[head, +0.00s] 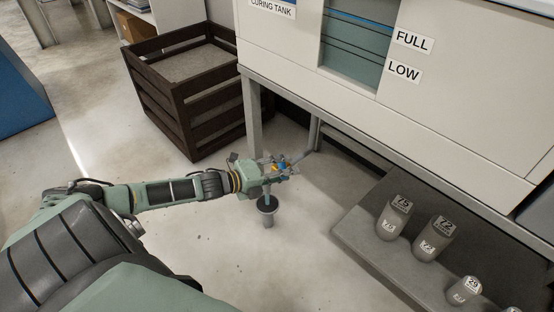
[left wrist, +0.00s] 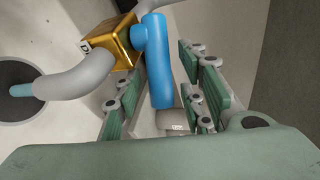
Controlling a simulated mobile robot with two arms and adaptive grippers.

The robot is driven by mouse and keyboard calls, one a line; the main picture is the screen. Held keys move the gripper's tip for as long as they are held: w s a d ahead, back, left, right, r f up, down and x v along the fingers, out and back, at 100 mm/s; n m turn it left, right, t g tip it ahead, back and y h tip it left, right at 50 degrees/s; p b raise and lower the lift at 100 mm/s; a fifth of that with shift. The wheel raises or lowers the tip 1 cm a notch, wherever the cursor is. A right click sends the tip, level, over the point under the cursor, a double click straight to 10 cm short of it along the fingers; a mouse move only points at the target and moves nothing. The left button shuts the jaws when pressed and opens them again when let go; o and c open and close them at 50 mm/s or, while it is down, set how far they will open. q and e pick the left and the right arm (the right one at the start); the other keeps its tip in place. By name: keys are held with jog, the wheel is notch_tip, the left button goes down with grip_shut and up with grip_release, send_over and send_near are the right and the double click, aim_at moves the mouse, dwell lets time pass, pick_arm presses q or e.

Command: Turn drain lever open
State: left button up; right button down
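The blue drain lever (left wrist: 160,65) is joined to a gold valve body (left wrist: 112,45) on a grey pipe (left wrist: 75,80). In the left wrist view it lies at an angle across the pipe line. My left gripper (left wrist: 165,95) has its green-padded fingers on both sides of the lever, with visible gaps. In the head view my left gripper (head: 280,168) is at the drain below the tank's front edge and partly hides the valve. A light blue column (left wrist: 27,90) runs from the pipe's end into a dark bucket (head: 268,216). My right gripper is out of view.
The curing tank (head: 450,110) overhangs the drain, with a support leg (head: 252,115) beside it. A dark slatted crate (head: 165,95) stands behind my left arm. The floor around the bucket is clear.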

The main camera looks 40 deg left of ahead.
pick_arm(q)
jog(key=v, duration=1.2)
jog(key=shift+f, duration=0.1)
jog(key=shift+c, duration=0.2)
